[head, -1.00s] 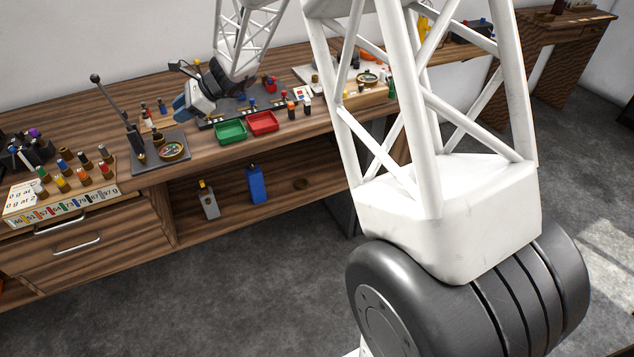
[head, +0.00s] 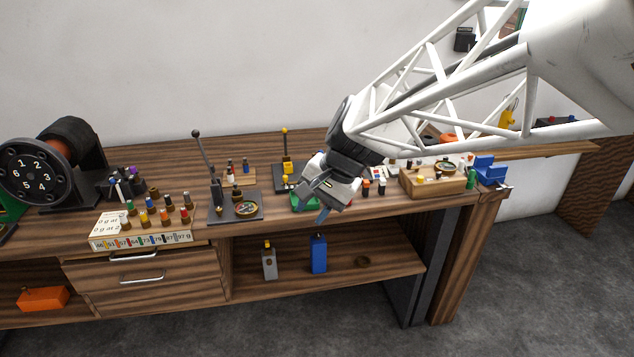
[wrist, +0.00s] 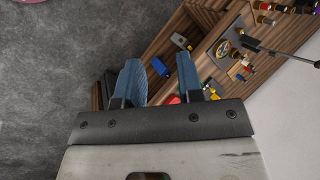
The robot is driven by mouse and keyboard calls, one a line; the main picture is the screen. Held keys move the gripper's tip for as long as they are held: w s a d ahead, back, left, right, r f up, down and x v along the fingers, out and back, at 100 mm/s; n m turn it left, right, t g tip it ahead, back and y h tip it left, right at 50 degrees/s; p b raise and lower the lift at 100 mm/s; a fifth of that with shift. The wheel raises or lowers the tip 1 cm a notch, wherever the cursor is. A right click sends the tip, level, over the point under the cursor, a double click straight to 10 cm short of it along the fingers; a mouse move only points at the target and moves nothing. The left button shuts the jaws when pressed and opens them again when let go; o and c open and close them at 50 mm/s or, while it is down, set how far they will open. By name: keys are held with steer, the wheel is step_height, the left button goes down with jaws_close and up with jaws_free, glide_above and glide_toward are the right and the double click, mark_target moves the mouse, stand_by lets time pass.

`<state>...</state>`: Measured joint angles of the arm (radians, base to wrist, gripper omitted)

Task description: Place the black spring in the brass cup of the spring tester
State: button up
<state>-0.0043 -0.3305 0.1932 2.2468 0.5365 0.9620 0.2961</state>
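My gripper (head: 325,200) hangs over the front edge of the workbench, right of the black-levered device. The wrist view shows its two blue fingers (wrist: 160,82) apart with nothing held between them. The device that looks like the spring tester (head: 228,217) has a dark base, an upright lever with a black ball and a brass-rimmed dial (head: 246,209). It also shows at the upper right of the wrist view (wrist: 211,57). Its brass cup is too small to make out clearly. I cannot pick out the black spring among the small parts.
A labelled rack (head: 140,240) of colour-capped pieces stands left of the tester. A yellow-topped lever device (head: 286,168) and green tray (head: 303,203) are near my gripper. A wooden block (head: 435,186) stands right. A blue container (head: 319,253) sits on the lower shelf.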

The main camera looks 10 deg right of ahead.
steer(key=s+d+n+h, duration=0.2)
steer(key=s+d+n, duration=0.1)
steer(key=s, duration=0.6)
steer(key=s+d+n+t+h, duration=0.1)
steer(key=s+d+n+h, duration=0.2)
steer(key=s, duration=0.6)
steer(key=shift+d+f+n, duration=0.3)
steer(key=shift+d+f, duration=0.15)
steer(key=shift+d, duration=0.55)
